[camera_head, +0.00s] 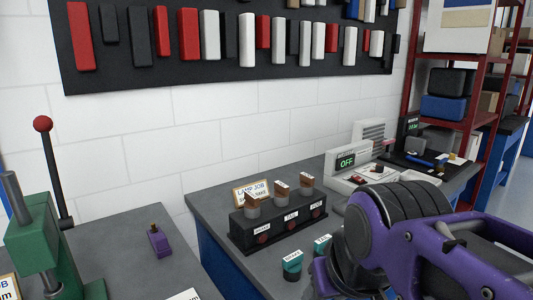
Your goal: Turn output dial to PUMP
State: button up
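A white bench unit (338,182) with a small dark display (345,161) reading OFF in green stands on the grey bench, right of the middle. Small dark red parts (358,180) show on or beside its front. They are too small to tell whether one is the output dial, and I cannot read a PUMP mark. My purple and black arm (440,240) fills the lower right, in front of the bench, and hides part of the area below the unit. I cannot make out my gripper's fingertips.
A black block (285,233) with three labelled stations stands on the bench, with a LAMP JOB card (251,194) behind it. A green lever press (38,245) stands at left. Red shelving (478,90) is at back right.

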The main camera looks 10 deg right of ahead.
aim_at(379, 168)
jog(key=i+l+u, duration=0.1)
jog(key=l, duration=0.3)
jog(key=i+l+u, duration=0.1)
jog(key=l, duration=0.3)
jog(key=i+l+u, duration=0.15)
jog(key=l, duration=0.25)
jog(key=i+l+u, duration=0.1)
jog(key=l, duration=0.3)
jog(key=i+l, duration=0.1)
jog(key=l, duration=0.45)
jog(key=i+l, duration=0.15)
jog(key=l, duration=0.4)
jog(key=i+l, duration=0.1)
jog(key=l, duration=0.45)
jog(key=u, duration=0.05)
